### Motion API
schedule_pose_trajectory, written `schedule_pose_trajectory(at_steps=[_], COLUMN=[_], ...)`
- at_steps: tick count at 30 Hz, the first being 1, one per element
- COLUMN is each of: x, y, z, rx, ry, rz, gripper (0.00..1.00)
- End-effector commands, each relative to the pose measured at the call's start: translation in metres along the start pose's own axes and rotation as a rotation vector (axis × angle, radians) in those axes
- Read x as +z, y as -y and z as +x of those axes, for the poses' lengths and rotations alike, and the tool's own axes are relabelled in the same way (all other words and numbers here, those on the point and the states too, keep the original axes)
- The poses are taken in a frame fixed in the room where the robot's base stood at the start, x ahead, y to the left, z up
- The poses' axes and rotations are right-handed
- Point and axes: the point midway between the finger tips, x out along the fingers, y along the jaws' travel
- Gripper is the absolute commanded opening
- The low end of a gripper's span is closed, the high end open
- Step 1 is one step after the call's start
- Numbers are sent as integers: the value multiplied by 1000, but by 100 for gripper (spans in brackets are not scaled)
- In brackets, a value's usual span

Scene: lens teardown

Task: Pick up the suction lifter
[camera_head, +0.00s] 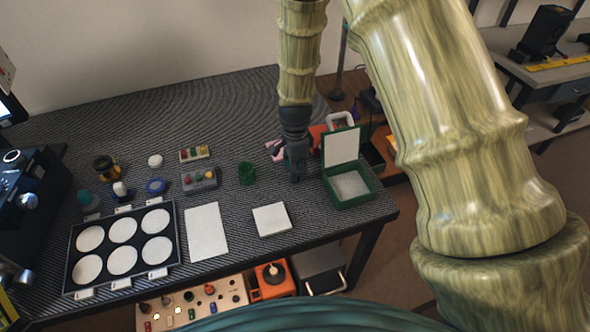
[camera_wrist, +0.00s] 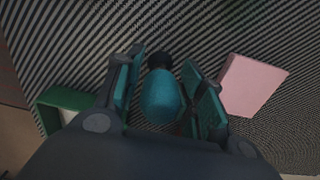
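The suction lifter (camera_wrist: 162,96) shows in the wrist view as a teal bulb with a dark end (camera_wrist: 160,60), on the striped mat. My gripper (camera_wrist: 165,92) is open, with one finger pad on each side of the bulb. Narrow gaps seem to show between the bulb and the pads, so I see no clear grip. In the head view my gripper (camera_head: 296,174) points down at the table, left of the green box, and the lifter is hidden there.
An open green box (camera_head: 368,190) stands close to the right of my gripper. A pink pad (camera_wrist: 252,86) lies nearby. A white square pad (camera_head: 272,219), white sheet (camera_head: 206,232) and black tray (camera_head: 173,262) lie left.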

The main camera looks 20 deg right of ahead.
Motion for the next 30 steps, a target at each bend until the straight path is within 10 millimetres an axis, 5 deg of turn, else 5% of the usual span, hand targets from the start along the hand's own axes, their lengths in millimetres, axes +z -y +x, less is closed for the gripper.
schedule_pose_trajectory(at_steps=[15, 21, 30], x=[0, 0, 0], y=[0, 0, 0], z=[19, 19, 19], rx=[-1, -1, -2], ry=[0, 0, 0], rz=[0, 0, 0], gripper=[39, 5, 5])
